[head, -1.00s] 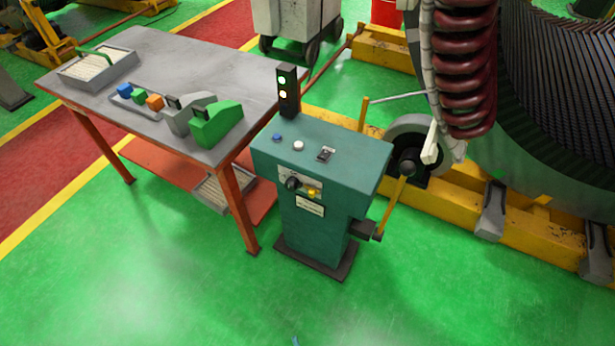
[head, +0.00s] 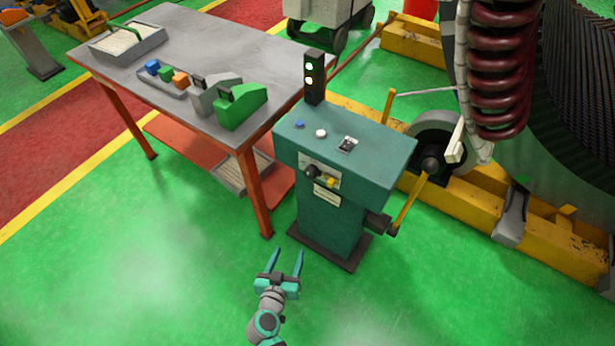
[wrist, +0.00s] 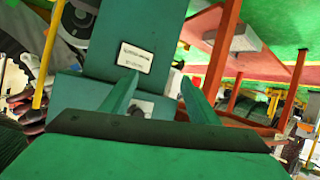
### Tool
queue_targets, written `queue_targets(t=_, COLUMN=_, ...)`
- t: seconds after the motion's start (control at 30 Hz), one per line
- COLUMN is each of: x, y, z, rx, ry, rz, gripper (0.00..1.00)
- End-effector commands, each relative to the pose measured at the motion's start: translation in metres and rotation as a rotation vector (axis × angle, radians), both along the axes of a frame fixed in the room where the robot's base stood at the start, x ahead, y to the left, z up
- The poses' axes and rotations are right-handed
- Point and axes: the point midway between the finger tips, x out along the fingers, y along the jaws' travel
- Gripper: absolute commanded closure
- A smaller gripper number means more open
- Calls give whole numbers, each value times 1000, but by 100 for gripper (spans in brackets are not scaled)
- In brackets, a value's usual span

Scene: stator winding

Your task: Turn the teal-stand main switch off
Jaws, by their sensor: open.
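The teal stand (head: 325,228) is upright on the green floor, right of the table. Its front panel carries a black rotary knob (head: 311,171) with a yellow part (head: 331,183) beside it. I cannot tell the knob's setting. A white label plate (head: 327,195) is below them; it also shows in the wrist view (wrist: 135,57). My gripper (head: 287,252) is open and empty, in front of and below the panel in the head view, apart from the knob. In the wrist view a small grey and dark shape, possibly the knob, shows between the fingers.
A signal tower (head: 314,78) with lit lamps stands on the stand's back left corner. A blue button (head: 299,124) and white button (head: 321,133) are on top. A yellow lever (head: 408,203) juts out at right. The metal-topped table (head: 235,55) is at left; floor in front is clear.

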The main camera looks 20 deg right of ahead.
Motion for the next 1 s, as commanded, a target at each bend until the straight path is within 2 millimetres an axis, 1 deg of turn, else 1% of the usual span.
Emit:
queue_targets(t=0.03, x=24, y=-6, z=11, rx=-22, ry=-37, rz=-46, gripper=45)
queue_targets(t=0.1, x=48, y=-16, z=26, rx=-49, ry=-90, rz=-117, gripper=45)
queue_targets(t=0.17, x=67, y=-23, z=41, rx=-71, ry=-142, rz=-176, gripper=45)
queue_targets(t=0.2, x=78, y=-27, z=53, rx=-87, ry=-178, rz=-211, gripper=45)
queue_targets(t=0.33, x=106, y=-37, z=87, rx=-124, ry=-289, rz=-307, gripper=45)
queue_targets(t=0.4, x=115, y=-40, z=103, rx=-139, ry=-338, rz=-342, gripper=45)
queue_targets(t=0.5, x=123, y=-43, z=117, rx=-151, ry=-386, rz=-375, gripper=45)
queue_targets(t=0.63, x=129, y=-48, z=124, rx=-158, ry=-411, rz=-393, gripper=45)
queue_targets(t=0.77, x=136, y=-60, z=125, rx=-160, ry=-413, rz=-398, gripper=45)
queue_targets(t=1.0, x=161, y=-94, z=125, rx=-159, ry=-411, rz=-398, gripper=45)
